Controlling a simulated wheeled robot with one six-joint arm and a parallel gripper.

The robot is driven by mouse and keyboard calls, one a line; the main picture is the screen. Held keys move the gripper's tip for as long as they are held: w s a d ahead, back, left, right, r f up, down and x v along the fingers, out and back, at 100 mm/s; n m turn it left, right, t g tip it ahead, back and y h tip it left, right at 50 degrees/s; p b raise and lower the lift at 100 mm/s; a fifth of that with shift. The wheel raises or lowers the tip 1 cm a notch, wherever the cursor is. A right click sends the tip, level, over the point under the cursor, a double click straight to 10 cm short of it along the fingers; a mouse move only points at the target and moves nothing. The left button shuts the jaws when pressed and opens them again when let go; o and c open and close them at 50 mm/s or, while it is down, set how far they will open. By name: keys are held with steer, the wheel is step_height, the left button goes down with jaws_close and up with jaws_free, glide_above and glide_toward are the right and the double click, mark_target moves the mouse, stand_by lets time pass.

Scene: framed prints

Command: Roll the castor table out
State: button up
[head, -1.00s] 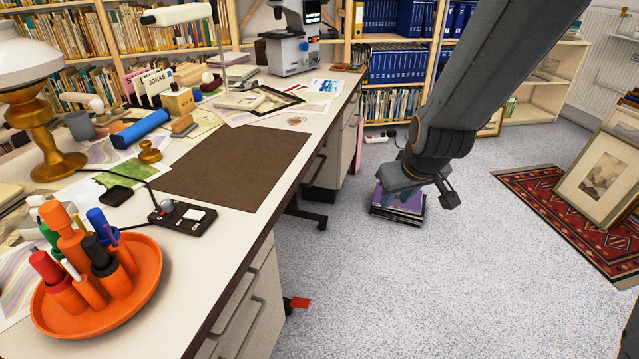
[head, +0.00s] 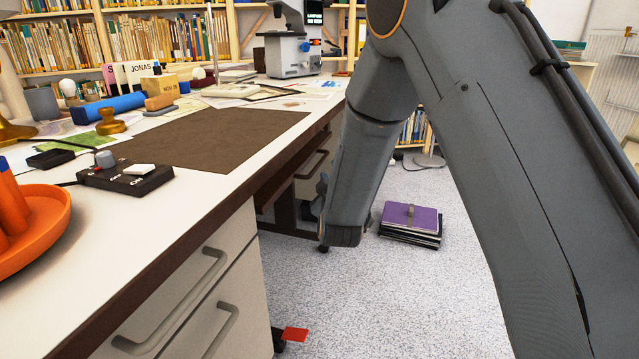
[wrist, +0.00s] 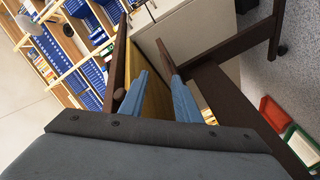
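The castor table shows only in part under the desk; its dark brown frame (head: 285,210) and a castor (head: 323,248) are left of my arm in the head view. A yellowish wooden surface (wrist: 155,52) with a dark edge shows between and beyond the fingers. I cannot tell whether they touch it.
The long desk (head: 190,190) carries a brown mat, stamps and a microscope (head: 290,45). White drawers (head: 215,290) stand below its near end, beside a red piece (head: 295,334) low on the floor.

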mark_target(319, 162)
steer(key=shift+w+a+f+n+t+b, duration=0.35)
steer(key=shift+w+a+b, duration=0.3)
steer(key=shift+w+b, duration=0.6)
steer(key=shift+w+a+n+t+b, duration=0.1)
steer(key=shift+w+a+t+b, duration=0.45)
steer(key=shift+w+b, duration=0.75)
steer(key=shift+w+a+f+n+t+b, duration=0.25)
steer(key=shift+w+a+b, duration=0.5)
steer(key=shift+w, duration=0.95)
jaws_close()
